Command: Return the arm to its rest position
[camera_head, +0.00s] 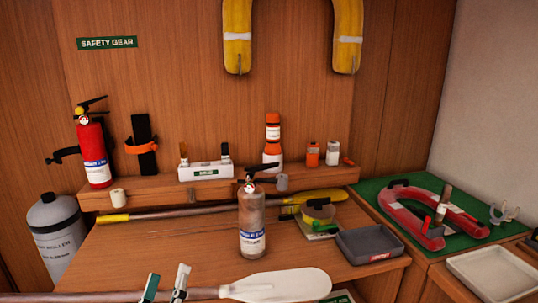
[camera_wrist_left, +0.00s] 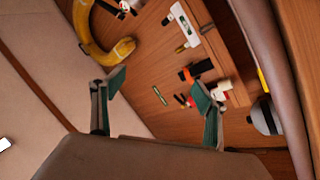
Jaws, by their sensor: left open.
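My left gripper (camera_head: 165,286) shows at the bottom of the head view, low and left of centre, with its two green-and-grey fingers spread apart. It appears in front of the shaft of a white-bladed paddle (camera_head: 280,286); I cannot tell the gap between them. In the left wrist view the same gripper (camera_wrist_left: 158,108) is open, with nothing between its fingers. That view is tilted and looks toward the wood wall and a yellow horseshoe float (camera_wrist_left: 120,48). The rest of the left arm is mostly out of the head view. My right gripper is not in view.
A grey-bodied extinguisher (camera_head: 252,222) stands upright on the bench, right of my left gripper. A grey tray (camera_head: 369,244) sits farther right. A red extinguisher (camera_head: 93,150) and a grey cylinder (camera_head: 56,235) stand at left.

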